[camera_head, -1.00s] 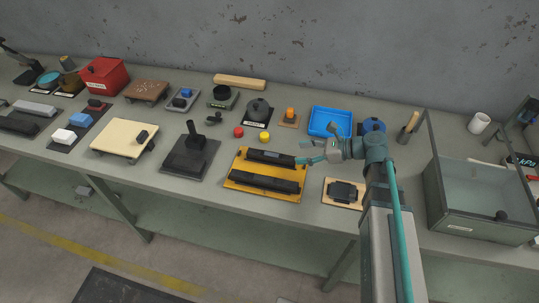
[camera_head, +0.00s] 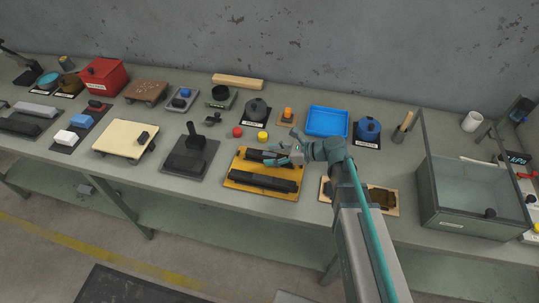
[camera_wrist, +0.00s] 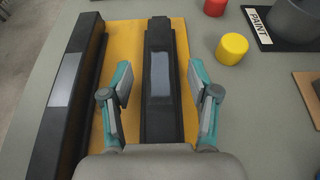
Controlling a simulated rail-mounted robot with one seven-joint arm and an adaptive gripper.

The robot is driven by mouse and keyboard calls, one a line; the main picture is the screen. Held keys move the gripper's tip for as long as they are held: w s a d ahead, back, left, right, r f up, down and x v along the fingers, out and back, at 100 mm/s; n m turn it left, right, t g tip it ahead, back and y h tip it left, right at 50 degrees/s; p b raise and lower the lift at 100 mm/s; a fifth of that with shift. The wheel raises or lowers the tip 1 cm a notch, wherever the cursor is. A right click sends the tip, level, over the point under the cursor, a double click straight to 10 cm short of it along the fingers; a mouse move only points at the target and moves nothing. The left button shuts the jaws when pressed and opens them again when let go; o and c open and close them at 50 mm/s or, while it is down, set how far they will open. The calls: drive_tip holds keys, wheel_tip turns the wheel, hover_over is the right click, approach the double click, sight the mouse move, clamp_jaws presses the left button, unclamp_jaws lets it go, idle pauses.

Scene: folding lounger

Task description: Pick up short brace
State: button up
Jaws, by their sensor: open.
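Two black bars lie on a yellow board (camera_head: 236,176). The bar farther back (camera_head: 254,154), which looks the shorter and is likely the short brace, has a grey patch; it also shows in the wrist view (camera_wrist: 160,75). The longer bar (camera_head: 263,183) lies along the board's front side and is at the left in the wrist view (camera_wrist: 72,85). My gripper (camera_head: 275,154) is open over the short brace. In the wrist view its two fingers (camera_wrist: 160,95) stand on either side of the bar, with gaps. Its near end is hidden under the gripper.
A red button (camera_head: 238,131) and a yellow one (camera_head: 262,136) stand behind the board. A black block on a dark plate (camera_head: 190,158) is left. A tan board (camera_head: 385,199) and a clear-walled bin (camera_head: 470,195) are right. A blue tray (camera_head: 327,121) lies behind my arm.

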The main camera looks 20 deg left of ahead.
clamp_jaws()
idle(0.3)
drive_tip(key=shift+r, duration=0.15)
drive_tip(key=shift+r+b, duration=0.65)
drive_tip(key=shift+r, duration=0.2)
drive_tip(key=s+d+r+b, duration=0.4)
drive_tip(key=s+r+b, duration=0.3)
drive_tip(key=s+r, duration=0.1)
drive_tip(key=shift+s+d+r+b, duration=0.2)
drive_tip(key=shift+d+r+b, duration=0.05)
drive_tip(key=shift+d+b, duration=0.05)
